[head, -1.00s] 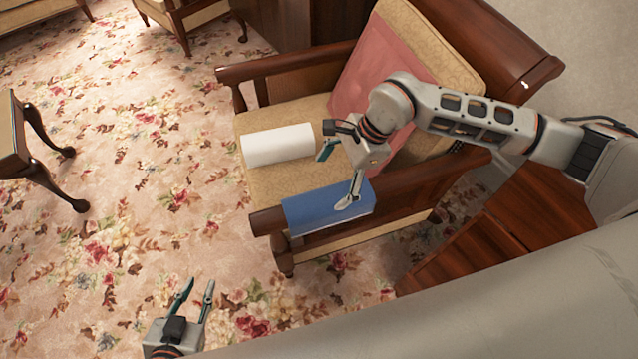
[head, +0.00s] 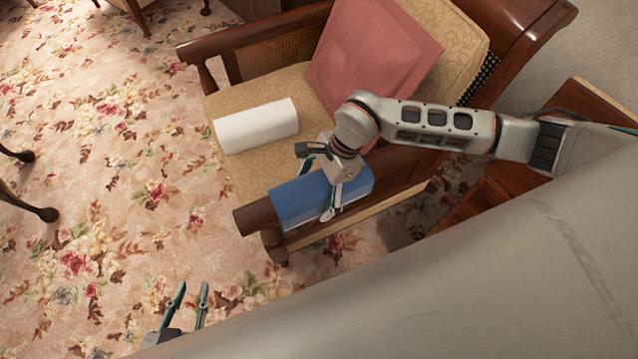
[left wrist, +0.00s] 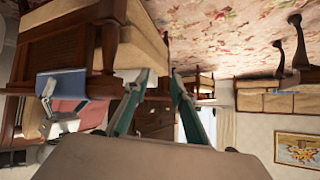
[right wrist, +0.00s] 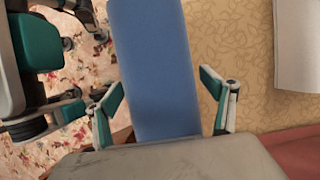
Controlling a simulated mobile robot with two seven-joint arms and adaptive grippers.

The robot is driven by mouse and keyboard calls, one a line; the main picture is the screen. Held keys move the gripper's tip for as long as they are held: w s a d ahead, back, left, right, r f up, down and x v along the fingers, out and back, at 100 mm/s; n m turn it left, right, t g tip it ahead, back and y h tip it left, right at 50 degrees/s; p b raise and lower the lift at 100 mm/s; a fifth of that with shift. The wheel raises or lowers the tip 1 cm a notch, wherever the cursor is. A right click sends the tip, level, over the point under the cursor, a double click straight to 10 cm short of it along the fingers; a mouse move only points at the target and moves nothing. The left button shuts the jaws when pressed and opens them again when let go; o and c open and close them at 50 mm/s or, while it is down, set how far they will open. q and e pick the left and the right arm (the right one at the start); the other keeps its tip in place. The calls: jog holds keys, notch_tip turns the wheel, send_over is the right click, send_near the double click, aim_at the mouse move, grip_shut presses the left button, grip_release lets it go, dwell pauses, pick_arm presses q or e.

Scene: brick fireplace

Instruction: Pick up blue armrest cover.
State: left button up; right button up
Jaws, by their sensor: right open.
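The blue armrest cover (head: 300,201) lies draped over the near wooden armrest of the armchair (head: 245,218) in the head view. My right gripper (head: 319,187) is at the cover, with one finger on its near side and the other on its seat side, partly hidden. In the right wrist view the cover (right wrist: 157,70) runs between the two open fingers (right wrist: 165,103), with space beside it. The cover also shows sideways in the left wrist view (left wrist: 70,83). My left gripper (head: 190,297) is open and empty above the carpet, low in the head view.
A white roll-like cover (head: 256,126) lies on the tan seat, left of my right gripper. A red cushion (head: 375,50) leans on the backrest. A wooden cabinet (head: 475,200) stands right of the chair.

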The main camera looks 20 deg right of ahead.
jog(key=shift+a+f, duration=0.15)
jog(key=shift+f, duration=0.35)
jog(key=shift+r, duration=0.15)
jog(key=c, duration=1.2)
